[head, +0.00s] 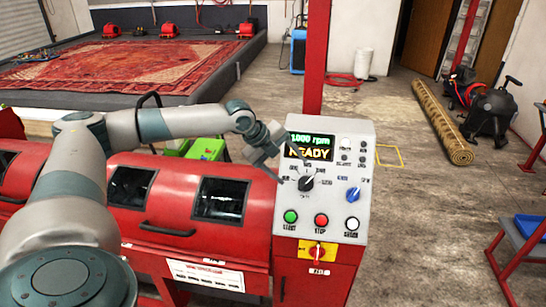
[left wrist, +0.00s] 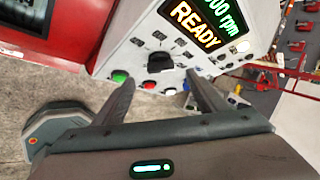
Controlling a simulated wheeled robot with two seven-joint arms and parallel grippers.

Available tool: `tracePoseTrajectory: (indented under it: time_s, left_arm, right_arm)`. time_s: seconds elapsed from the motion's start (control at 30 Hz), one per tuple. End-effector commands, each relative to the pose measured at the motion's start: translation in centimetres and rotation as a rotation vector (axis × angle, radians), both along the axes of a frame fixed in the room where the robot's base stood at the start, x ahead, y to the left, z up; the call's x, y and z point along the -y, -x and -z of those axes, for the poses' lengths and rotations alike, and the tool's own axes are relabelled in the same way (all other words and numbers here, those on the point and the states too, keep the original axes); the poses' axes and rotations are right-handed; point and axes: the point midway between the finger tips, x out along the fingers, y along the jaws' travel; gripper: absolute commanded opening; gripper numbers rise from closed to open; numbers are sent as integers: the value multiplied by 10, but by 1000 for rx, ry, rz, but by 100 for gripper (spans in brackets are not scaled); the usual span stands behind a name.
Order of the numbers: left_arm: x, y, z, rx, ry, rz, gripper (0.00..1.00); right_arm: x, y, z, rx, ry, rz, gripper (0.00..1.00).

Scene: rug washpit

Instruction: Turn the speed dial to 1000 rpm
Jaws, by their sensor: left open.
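The black speed dial (head: 306,183) sits on the grey control panel (head: 352,225), under a display (head: 310,147) that reads "1,000 rpm" and "READY". Its light pointer tilts up and right. In the left wrist view the dial (left wrist: 160,62) shows beyond and between my fingers, and the display (left wrist: 205,22) is partly cut off. My left gripper (head: 280,165) is just left of the dial in the head view; its fingers (left wrist: 161,92) are open with nothing between them. It looks apart from the dial. My right gripper is not in view.
Green (head: 290,216), red (head: 321,221) and white (head: 352,224) buttons line the panel below the dial. A blue knob (head: 352,194) is to its right. A red-yellow switch (head: 318,251) is below. The red machine (head: 190,237) extends left. Open floor lies right.

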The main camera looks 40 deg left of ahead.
Motion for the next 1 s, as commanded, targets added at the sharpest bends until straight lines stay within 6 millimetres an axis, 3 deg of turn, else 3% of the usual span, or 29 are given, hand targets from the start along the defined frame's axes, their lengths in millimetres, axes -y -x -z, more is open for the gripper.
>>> tracePoseTrajectory:
  time_s: [0.3,0.5,1.0]
  left_arm:
    - [-16,32,-47,2,-1,-1,66]
    - [-21,43,-65,1,0,0,66]
    - [-22,45,-70,0,-1,1,66]
  right_arm:
    - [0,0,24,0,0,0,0]
    - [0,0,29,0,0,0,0]
    - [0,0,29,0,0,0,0]
